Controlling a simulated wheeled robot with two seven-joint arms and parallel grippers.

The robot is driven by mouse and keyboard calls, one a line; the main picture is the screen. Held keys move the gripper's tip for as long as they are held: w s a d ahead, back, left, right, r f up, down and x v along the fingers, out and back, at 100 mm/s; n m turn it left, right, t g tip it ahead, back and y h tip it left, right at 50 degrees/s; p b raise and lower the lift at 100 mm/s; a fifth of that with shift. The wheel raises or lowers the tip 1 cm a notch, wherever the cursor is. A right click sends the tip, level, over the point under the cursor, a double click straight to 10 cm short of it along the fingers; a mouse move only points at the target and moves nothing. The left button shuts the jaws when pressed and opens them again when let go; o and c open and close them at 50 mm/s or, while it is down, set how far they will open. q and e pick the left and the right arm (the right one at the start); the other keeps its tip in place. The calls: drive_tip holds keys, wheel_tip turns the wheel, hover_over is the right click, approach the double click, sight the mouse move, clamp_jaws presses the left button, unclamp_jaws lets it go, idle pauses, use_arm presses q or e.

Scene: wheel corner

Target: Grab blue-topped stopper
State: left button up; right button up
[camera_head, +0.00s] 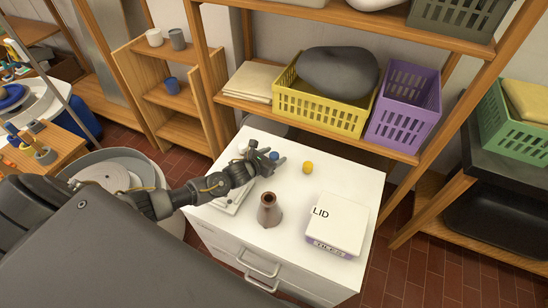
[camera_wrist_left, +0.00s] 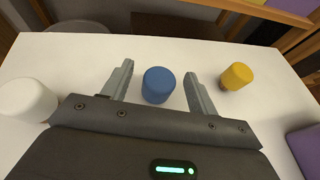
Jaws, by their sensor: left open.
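The blue-topped stopper (camera_wrist_left: 157,85) stands on the white cabinet top. In the left wrist view it lies between the two open fingers of my left gripper (camera_wrist_left: 157,88), with a gap on each side. In the head view my left gripper (camera_head: 274,164) reaches in from the left over the cabinet, and the blue top (camera_head: 274,155) shows at its fingers. The stopper's lower part is hidden from above. My right gripper is not in view.
A yellow-topped stopper (camera_head: 308,168) stands to the right, with a white one (camera_wrist_left: 27,100) to the left. A brown flask (camera_head: 269,211) and a white box marked LID (camera_head: 336,222) stand nearer the front. A shelf with yellow (camera_head: 321,104) and purple (camera_head: 404,105) baskets overhangs the back.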

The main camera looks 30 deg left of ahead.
use_arm(q)
drive_tip(key=shift+w+d+f, duration=0.1)
drive_tip(key=shift+w+f, duration=0.15)
drive_tip(key=shift+w, duration=0.3)
drive_tip(key=c, duration=1.1)
drive_tip(key=shift+o, duration=0.2)
drive_tip(key=shift+r, duration=0.55)
drive_tip(key=s+d+r, duration=0.2)
drive_tip(key=s+r, duration=1)
drive_tip(key=s, duration=0.2)
drive_tip(key=shift+b, duration=0.4)
